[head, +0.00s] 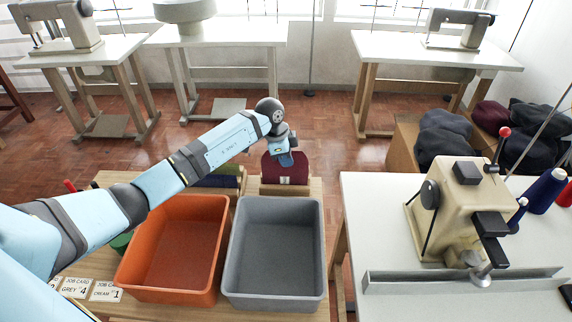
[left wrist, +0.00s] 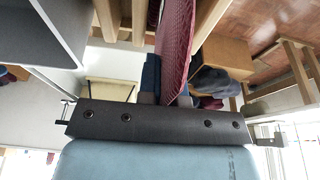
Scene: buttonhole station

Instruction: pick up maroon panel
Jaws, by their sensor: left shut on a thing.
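The maroon panel (head: 285,170) is upright just behind the grey bin in the head view, at the wooden rack at the table's far edge. My left gripper (head: 285,158) is over its top edge and shut on it. In the left wrist view the maroon panel (left wrist: 176,45) shows edge-on between the fingers of my left gripper (left wrist: 163,96). I cannot tell whether the panel's lower edge still touches the rack. My right gripper is not in view.
An orange bin (head: 180,245) and a grey bin (head: 275,255) stand on the wooden table. Job cards (head: 76,288) lie at the left. A beige buttonhole machine (head: 455,210) stands on the white table at right. Dark folded panels (head: 217,178) stand left of the maroon one.

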